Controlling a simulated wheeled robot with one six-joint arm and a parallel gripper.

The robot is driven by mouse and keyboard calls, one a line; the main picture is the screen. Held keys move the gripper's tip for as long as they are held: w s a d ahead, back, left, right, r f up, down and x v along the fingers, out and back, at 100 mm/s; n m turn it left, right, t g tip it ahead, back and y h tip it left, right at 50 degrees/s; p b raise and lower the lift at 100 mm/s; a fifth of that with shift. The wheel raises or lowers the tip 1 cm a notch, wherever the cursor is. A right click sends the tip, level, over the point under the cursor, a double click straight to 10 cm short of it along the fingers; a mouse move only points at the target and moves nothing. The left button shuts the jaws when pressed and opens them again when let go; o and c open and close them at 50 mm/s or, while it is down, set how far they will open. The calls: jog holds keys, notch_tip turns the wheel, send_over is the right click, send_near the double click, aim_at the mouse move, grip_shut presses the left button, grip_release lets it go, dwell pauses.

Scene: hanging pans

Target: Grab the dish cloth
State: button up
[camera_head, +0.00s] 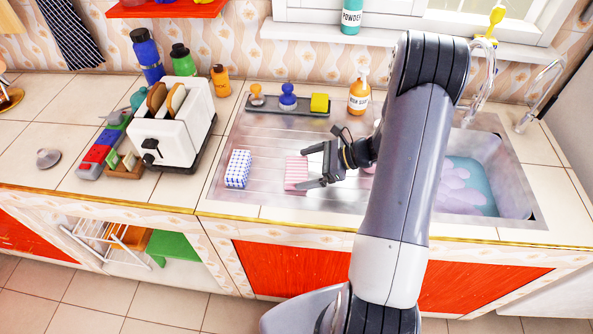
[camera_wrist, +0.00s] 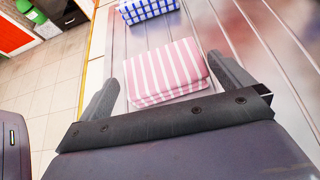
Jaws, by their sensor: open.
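A folded pink and white striped cloth (camera_head: 296,172) lies on the steel drainboard (camera_head: 270,139), left of the sink. In the wrist view the striped cloth (camera_wrist: 167,72) sits between and just ahead of my two fingers. A folded blue and white checked cloth (camera_head: 238,169) lies to its left; it also shows at the top of the wrist view (camera_wrist: 147,9). My gripper (camera_head: 307,167) is open and empty, low over the drainboard, with its fingers on either side of the pink cloth. I cannot tell whether the fingers touch it.
A sink basin (camera_head: 465,188) with water is at right, partly behind my arm. A dark tray (camera_head: 287,103) with a yellow sponge (camera_head: 320,102) and an orange soap bottle (camera_head: 359,94) stand behind. A white toaster (camera_head: 174,122) stands left.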

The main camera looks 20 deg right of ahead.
jog(key=shift+x, duration=1)
jog(key=c, duration=0.6)
jog(key=shift+c, duration=0.2)
jog(key=shift+r, duration=0.2)
